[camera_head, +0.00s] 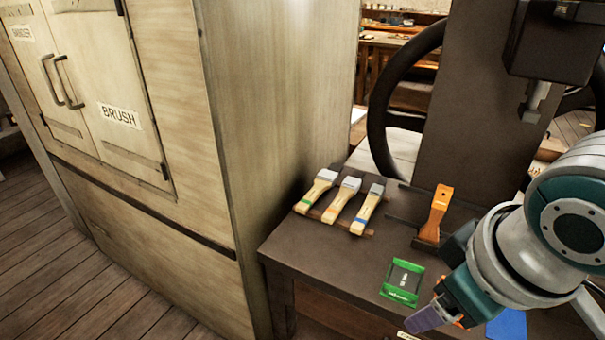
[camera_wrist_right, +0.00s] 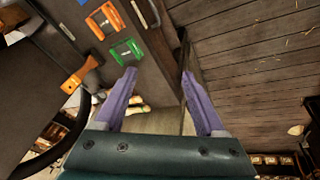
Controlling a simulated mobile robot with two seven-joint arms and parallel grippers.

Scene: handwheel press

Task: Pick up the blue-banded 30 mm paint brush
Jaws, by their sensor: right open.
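The blue-banded brush (camera_head: 367,210) lies in the head view at the right end of a row of three brushes on a low dark rack on the table. The orange-banded brush (camera_head: 341,200) lies left of it and the green-banded brush (camera_head: 316,192) is leftmost. My right gripper (camera_head: 432,317) is near the table's front edge, apart from the brushes, nearer the camera and to their right. In the wrist view its purple fingers are spread with nothing between them (camera_wrist_right: 159,72). Pale shapes beside one finger there are too small to identify. My left gripper is not in view.
A green tray (camera_head: 402,283) and a blue item (camera_head: 507,324) lie near the table's front. An orange-handled tool (camera_head: 437,212) stands upright right of the brushes. A tall wooden cabinet (camera_head: 285,90) borders the table's left. A dark handwheel (camera_head: 378,115) and press column stand behind.

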